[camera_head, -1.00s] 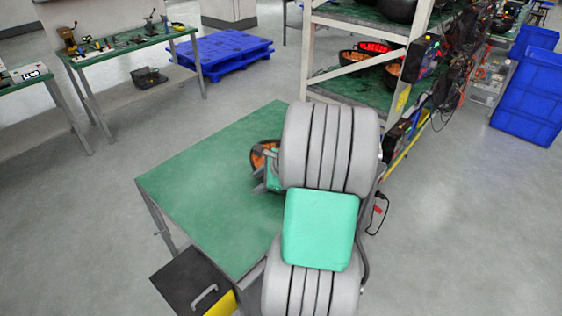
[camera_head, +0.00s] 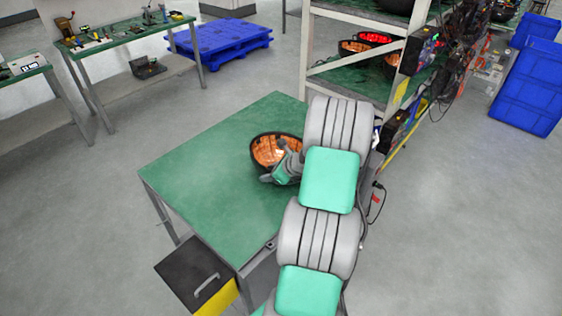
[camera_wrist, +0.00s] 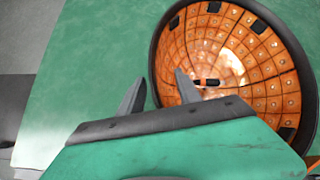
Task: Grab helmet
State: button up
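The helmet (camera_head: 270,150) is a dark-rimmed bowl with an orange, padded lining, lying with its open side up on the green table. In the wrist view the helmet (camera_wrist: 236,62) fills the upper right, its orange inside and black rim showing. My gripper (camera_wrist: 160,86) has its two grey fingers apart, with nothing between them but green table and the helmet's near-left rim. The left finger is over the table outside the helmet and the right finger overlaps the rim. Whether they touch it I cannot tell. In the head view my gripper (camera_head: 268,178) is at the helmet's near side.
The green table (camera_head: 200,190) is otherwise bare on its left. A metal shelf rack (camera_head: 345,80) with more helmets stands behind it to the right. A dark box with a handle (camera_head: 195,272) sits at the table's near-left corner. Blue crates (camera_head: 530,90) stand far right.

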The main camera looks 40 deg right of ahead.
grip_shut()
jog(key=shift+r, duration=0.1)
dwell(1.1)
